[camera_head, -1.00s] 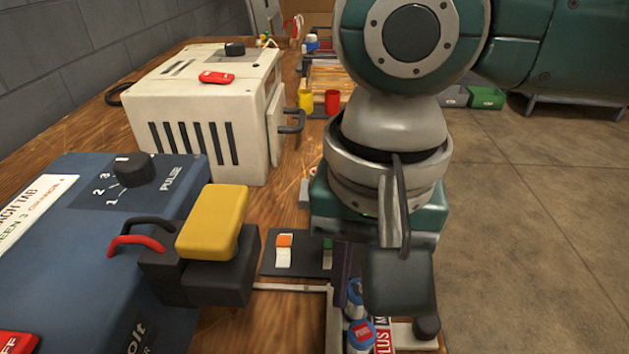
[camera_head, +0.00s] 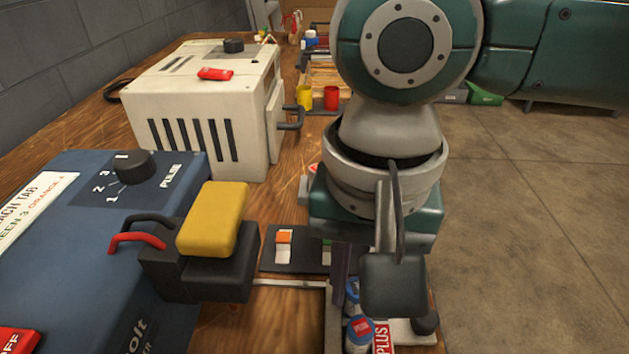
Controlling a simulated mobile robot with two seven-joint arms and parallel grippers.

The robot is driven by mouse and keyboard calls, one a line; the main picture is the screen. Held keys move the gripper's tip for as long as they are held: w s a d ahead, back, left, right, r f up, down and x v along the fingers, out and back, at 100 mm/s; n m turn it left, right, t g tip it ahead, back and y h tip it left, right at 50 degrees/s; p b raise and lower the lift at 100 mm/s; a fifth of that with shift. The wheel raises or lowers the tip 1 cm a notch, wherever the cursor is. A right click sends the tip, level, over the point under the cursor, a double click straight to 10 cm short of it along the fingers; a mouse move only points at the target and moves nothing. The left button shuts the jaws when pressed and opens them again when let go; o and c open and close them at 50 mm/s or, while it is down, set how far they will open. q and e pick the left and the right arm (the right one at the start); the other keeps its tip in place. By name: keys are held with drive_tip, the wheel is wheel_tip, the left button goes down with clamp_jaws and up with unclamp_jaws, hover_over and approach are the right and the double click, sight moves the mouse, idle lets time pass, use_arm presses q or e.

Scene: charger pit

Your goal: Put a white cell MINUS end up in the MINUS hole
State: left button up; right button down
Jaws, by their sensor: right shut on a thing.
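My right gripper (camera_head: 366,285) points down at the bottom centre, over a tray-like area at the table's right edge. A red-and-white PLUS label (camera_head: 381,339) lies right of the front cell. I cannot see a MINUS hole or MINUS label. My left gripper is out of view.
A blue machine (camera_head: 60,270) with a dial and a yellow-topped black clamp (camera_head: 213,220) fills the left. A white vented box (camera_head: 200,115) stands behind it. A dark plate with an orange-and-white switch (camera_head: 284,240) lies left of the gripper. Bare floor is at right.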

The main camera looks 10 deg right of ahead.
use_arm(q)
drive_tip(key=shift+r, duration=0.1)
use_arm(e)
drive_tip(key=c, duration=0.7)
unclamp_jaws()
drive_tip(key=shift+o, duration=0.5)
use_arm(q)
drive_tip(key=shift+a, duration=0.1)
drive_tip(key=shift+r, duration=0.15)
use_arm(e)
wheel_tip(320, 180, up, 4)
drive_tip(key=p, duration=0.5)
drive_tip(key=shift+p, duration=0.4)
wheel_tip(320, 180, up, 3)
drive_tip(key=p, duration=0.4)
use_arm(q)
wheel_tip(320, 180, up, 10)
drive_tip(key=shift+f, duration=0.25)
